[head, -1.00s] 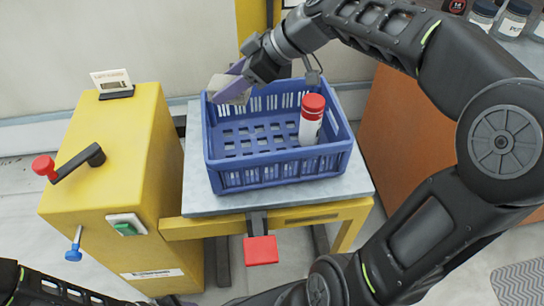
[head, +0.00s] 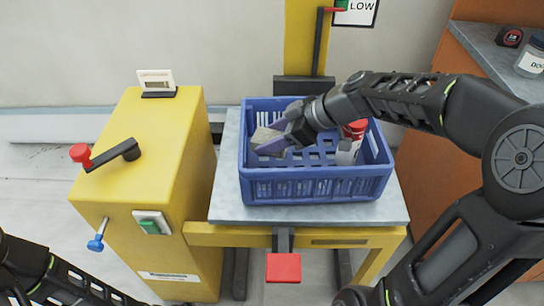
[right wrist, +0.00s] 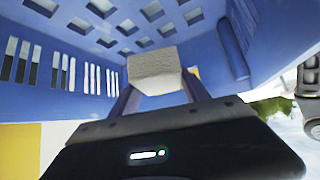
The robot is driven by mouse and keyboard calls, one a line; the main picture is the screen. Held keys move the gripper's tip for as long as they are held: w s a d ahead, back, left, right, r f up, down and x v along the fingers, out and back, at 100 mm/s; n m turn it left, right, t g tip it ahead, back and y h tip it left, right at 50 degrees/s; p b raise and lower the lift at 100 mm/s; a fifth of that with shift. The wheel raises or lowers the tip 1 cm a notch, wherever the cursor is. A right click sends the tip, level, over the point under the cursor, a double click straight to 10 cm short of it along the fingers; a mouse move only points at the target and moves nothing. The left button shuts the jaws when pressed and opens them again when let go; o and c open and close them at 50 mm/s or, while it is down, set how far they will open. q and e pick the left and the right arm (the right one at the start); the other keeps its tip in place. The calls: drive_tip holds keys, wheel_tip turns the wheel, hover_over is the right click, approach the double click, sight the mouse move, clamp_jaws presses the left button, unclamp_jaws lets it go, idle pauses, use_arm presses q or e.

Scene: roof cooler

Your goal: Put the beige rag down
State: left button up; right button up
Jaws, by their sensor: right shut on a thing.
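The beige rag (head: 264,138) is a small pale block at the tips of my right gripper (head: 276,141). The gripper is shut on it, inside the outline of the blue crate (head: 320,190), toward its left side. The right wrist view shows the rag (right wrist: 155,70) between the two fingers, with slotted blue crate walls (right wrist: 60,70) around it. I cannot tell whether the rag touches the crate floor. Part of my left arm shows at the lower left; its gripper is out of view.
A white bottle with a red cap (head: 353,136) stands in the crate on the right, partly hidden by my right arm. The crate sits on a grey tabletop (head: 225,190). A yellow cabinet (head: 140,190) with a red-knobbed crank (head: 80,152) stands to the left.

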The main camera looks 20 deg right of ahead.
drive_tip(key=shift+f, duration=0.6)
drive_tip(key=shift+f+b, duration=0.5)
drive_tip(key=shift+f, duration=1.75)
drive_tip(key=shift+f+b, duration=0.2)
drive_tip(key=shift+b, duration=0.1)
drive_tip(key=o, duration=1.4)
drive_tip(key=shift+r, duration=0.1)
